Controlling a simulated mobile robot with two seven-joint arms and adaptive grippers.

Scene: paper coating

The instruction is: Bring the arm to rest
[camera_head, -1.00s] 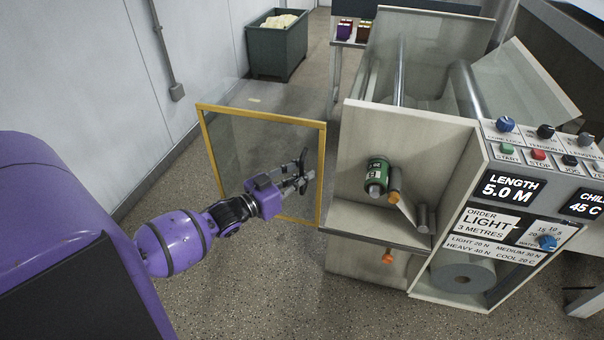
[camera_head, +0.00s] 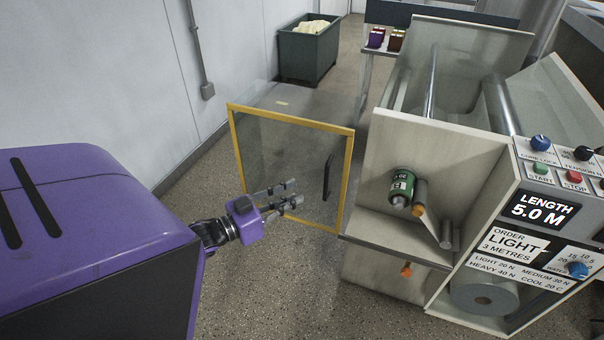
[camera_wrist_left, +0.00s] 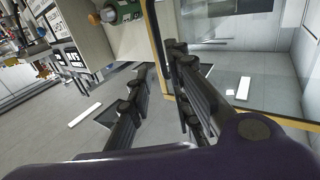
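My left gripper (camera_head: 292,196) is open and empty in the head view, in front of the yellow-framed glass door (camera_head: 292,160). The door stands swung open to the left of the coating machine (camera_head: 420,147), and its dark handle (camera_head: 328,176) shows at its right side. I cannot tell whether a finger touches the door. The purple arm covers the lower left of the head view. My right gripper is in neither view.
The machine holds a green roll (camera_head: 402,187) and a control panel with a LENGTH 5.0 M display (camera_head: 541,209). A dark green bin (camera_head: 308,55) with pale material stands at the back. A table (camera_head: 372,57) carries small boxes. The speckled floor below the door is free.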

